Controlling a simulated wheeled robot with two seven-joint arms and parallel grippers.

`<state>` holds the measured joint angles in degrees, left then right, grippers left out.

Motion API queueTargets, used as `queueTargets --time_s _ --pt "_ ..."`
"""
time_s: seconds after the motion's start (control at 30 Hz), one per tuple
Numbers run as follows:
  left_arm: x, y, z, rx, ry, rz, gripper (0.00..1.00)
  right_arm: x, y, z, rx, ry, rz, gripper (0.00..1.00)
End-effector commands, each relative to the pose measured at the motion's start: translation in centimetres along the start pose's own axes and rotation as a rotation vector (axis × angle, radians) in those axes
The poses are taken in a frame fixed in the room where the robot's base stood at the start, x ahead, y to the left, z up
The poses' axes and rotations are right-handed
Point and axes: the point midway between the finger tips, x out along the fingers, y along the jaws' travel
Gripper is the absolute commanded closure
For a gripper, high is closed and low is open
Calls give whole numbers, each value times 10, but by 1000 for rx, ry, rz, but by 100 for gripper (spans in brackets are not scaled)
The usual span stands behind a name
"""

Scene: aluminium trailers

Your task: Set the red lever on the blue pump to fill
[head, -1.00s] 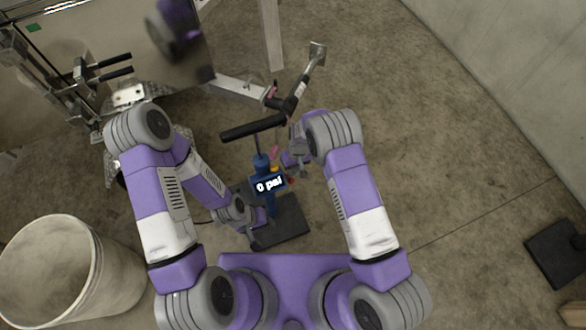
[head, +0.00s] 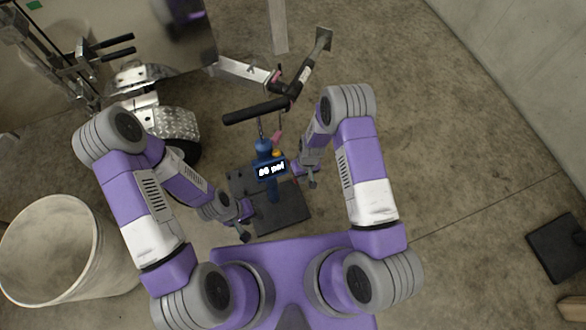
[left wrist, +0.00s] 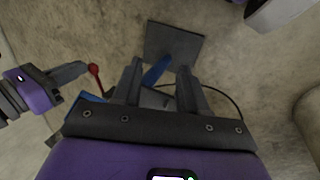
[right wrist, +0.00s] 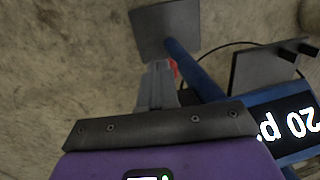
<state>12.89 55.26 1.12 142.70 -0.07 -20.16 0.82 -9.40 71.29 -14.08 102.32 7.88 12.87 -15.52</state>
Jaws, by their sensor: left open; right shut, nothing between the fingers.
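The blue pump (head: 272,189) stands upright on its dark base plate (head: 290,216), with a black T-handle (head: 255,111) on top. Its display (head: 271,170) reads about 20 psi, clearer in the right wrist view (right wrist: 290,125). The red lever (left wrist: 94,71) shows a round knob in the left wrist view; in the right wrist view only a bit of red (right wrist: 174,68) shows beside my fingertips. My right gripper (right wrist: 158,64) is shut and empty, close beside the lever; contact cannot be told.
A white bucket (head: 58,250) stands at the left. The aluminium trailer (head: 115,100) with its wheel is at the upper left, its tongue (head: 243,71) reaching near the pump handle. A dark flat block (head: 557,247) lies at the right.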

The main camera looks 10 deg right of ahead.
Motion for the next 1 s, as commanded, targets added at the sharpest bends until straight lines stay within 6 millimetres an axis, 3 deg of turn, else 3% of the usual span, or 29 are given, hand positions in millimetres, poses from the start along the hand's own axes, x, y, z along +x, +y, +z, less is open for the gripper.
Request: queueTargets --time_s 0.1,1.0 --pt "7 -2 0 0 0 0 57 12 5 6 7 0 -1 100" --pt "8 -3 0 0 0 0 57 2 2 -10 3 1 0 100"
